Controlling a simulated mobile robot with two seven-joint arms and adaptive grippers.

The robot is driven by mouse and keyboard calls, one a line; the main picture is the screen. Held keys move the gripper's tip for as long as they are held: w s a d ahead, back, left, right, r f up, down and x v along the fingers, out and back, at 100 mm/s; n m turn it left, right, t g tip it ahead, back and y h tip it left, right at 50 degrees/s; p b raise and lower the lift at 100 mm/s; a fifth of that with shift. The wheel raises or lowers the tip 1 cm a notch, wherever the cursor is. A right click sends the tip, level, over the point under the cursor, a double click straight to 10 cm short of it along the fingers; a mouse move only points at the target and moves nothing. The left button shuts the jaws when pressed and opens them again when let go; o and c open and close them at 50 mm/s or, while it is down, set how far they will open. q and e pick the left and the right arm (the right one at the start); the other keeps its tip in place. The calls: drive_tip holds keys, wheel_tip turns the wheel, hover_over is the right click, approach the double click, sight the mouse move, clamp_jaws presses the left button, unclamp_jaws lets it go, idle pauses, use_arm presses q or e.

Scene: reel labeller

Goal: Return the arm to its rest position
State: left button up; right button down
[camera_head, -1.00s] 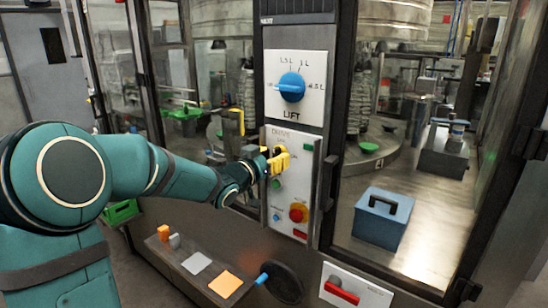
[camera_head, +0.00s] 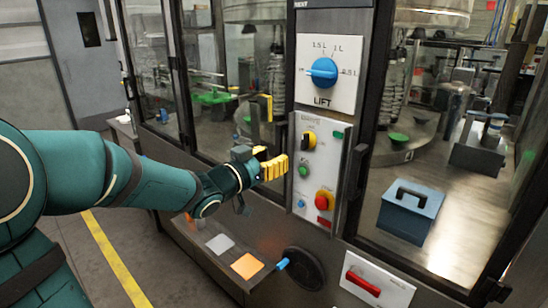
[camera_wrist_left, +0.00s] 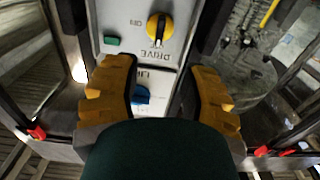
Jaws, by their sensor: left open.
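My left arm comes in from the left in the head view. Its gripper (camera_head: 272,168) has yellow fingers and stands just left of the control panel (camera_head: 325,150), apart from its knobs. In the left wrist view the two yellow fingers of the gripper (camera_wrist_left: 160,92) are spread, with nothing between them. Beyond them are the yellow and black DRIVE knob (camera_wrist_left: 158,27), a green button (camera_wrist_left: 112,41) and the blue LIFT dial (camera_wrist_left: 141,95), partly hidden. In the head view the DRIVE knob (camera_head: 308,140) is left of the panel's middle. My right gripper is not in view.
The LIFT dial (camera_head: 323,71) sits above the panel, a red and yellow stop button (camera_head: 324,200) low on it. Glass doors flank the column. A blue box (camera_head: 410,210) stands behind the right glass. A ledge (camera_head: 225,262) juts out below. Floor at left is open.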

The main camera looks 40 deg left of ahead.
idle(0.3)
use_arm(q)
drive_tip(key=w+d+f+n+g, duration=0.15)
drive_tip(key=d+f, duration=0.25)
drive_tip(key=f, duration=0.5)
drive_tip(key=w+d+f+g+h, duration=0.1)
drive_tip(key=d+f+g, duration=0.2)
drive_tip(key=d+f, duration=0.35)
drive_tip(key=w+d+f+n+g, duration=0.1)
drive_tip(key=d+f+g, duration=0.1)
drive_tip(key=f, duration=0.8)
drive_tip(key=s+d+f+g, duration=0.5)
drive_tip(key=s+d+f, duration=0.3)
drive_tip(key=f, duration=0.2)
drive_tip(key=s+d+f+g+h, duration=0.1)
drive_tip(key=s+d+f+g, duration=0.3)
drive_tip(key=s+d+f, duration=0.4)
wheel_tip(320, 180, down, 3)
drive_tip(key=shift+s+r+g+h, duration=0.2)
drive_tip(key=shift+s+g+h, duration=0.15)
drive_tip(key=shift+s, duration=0.35)
